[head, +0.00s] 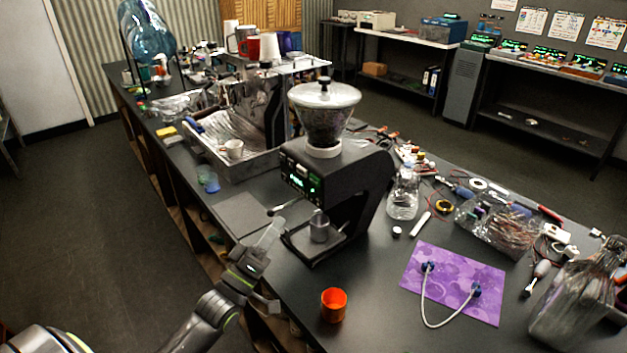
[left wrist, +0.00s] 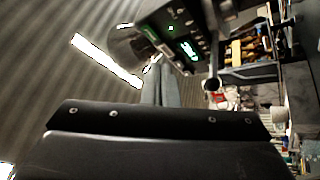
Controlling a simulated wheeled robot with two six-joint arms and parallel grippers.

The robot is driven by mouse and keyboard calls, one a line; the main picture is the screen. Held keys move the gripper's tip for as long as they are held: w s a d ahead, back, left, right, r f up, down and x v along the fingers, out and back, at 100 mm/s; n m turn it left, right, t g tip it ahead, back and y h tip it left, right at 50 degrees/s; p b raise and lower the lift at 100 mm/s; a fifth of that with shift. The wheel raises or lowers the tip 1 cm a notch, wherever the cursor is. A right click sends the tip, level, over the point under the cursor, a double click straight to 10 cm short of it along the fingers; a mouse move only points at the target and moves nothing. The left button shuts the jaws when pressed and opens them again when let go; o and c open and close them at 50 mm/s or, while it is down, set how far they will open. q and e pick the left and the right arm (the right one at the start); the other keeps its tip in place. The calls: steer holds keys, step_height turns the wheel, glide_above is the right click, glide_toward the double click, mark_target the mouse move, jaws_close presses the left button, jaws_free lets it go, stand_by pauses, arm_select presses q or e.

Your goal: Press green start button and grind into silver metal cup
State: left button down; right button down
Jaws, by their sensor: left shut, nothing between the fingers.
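The black grinder (head: 345,185) with a clear bean hopper (head: 324,110) stands on the dark counter. Its front panel has a green-lit display (head: 305,180), which also shows in the left wrist view (left wrist: 188,48) beside a small green light (left wrist: 170,28). The silver metal cup (head: 319,228) stands upright on the grinder's base under the head. My left gripper (head: 274,228) is shut and empty, in front of the grinder and left of the cup, below the panel. In the left wrist view its fingers (left wrist: 158,80) point toward the panel, apparently apart from it. My right gripper is out of view.
An orange cup (head: 334,304) stands on the counter at the front. A purple mat (head: 455,282) with a white cable lies to the right. An espresso machine (head: 245,130) stands behind left. Tools and a glass bottle (head: 403,195) crowd the right side.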

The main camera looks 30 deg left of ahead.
mark_target(315, 180)
arm_select(q)
steer(key=shift+s+a+r+n+t+h, duration=0.25)
steer(key=shift+r+t+h, duration=0.25)
steer(key=shift+r, duration=0.4)
steer(key=shift+s+a+r+n+t+h, duration=0.2)
steer(key=shift+r+t+h, duration=0.1)
steer(key=shift+r+t, duration=0.5)
steer(key=shift+s+a+r+n+t+h, duration=0.15)
steer(key=shift+a+r+t+h, duration=0.2)
steer(key=shift+r, duration=0.65)
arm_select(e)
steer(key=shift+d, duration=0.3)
arm_select(q)
steer(key=shift+w+d, duration=0.1)
steer(key=shift+d, duration=0.05)
